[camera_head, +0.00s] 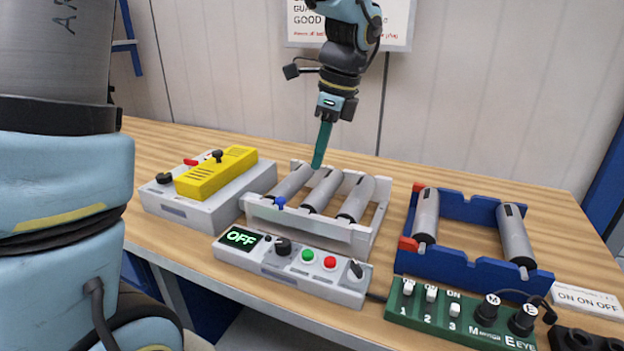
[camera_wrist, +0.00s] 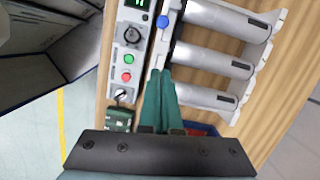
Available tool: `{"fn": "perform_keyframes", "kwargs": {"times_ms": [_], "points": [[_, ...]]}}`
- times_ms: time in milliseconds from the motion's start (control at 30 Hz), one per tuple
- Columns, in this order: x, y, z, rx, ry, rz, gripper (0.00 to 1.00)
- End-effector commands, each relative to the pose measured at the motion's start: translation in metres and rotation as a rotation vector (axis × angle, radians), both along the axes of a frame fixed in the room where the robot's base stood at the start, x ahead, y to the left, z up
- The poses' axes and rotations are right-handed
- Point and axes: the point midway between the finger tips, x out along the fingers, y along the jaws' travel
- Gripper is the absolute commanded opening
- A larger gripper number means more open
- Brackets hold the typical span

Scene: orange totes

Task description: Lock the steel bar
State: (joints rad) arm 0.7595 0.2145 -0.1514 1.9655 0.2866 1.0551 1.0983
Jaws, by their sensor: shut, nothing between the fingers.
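Several steel bars show on the wooden bench. Three lie side by side in the white rack (camera_head: 365,243): a left bar (camera_head: 289,184), a middle bar (camera_head: 322,190) and a right bar (camera_head: 356,199). A blue knob (camera_head: 279,202) sits on the rack's front edge; it also shows in the wrist view (camera_wrist: 162,21). Two more bars (camera_head: 425,216) (camera_head: 515,238) lie in the blue rack (camera_head: 470,209), which has red-orange pieces at its left corners.
A control box (camera_head: 290,266) with an "OFF" display and buttons stands before the white rack. A grey box with a yellow handle piece (camera_head: 216,172) is at left. A green switch panel (camera_head: 455,320) is at front right. The bench behind the racks is clear.

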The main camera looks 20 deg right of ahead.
Motion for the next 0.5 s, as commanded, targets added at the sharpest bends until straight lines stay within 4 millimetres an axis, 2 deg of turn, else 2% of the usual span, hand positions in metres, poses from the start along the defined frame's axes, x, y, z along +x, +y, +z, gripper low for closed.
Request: {"fn": "perform_keyframes", "kwargs": {"times_ms": [200,500], "points": [[-0.002,-0.003,0.017,0.0,0.0,-0.001,0.0],[-0.002,-0.004,0.018,0.0,0.0,-0.001,0.0]]}}
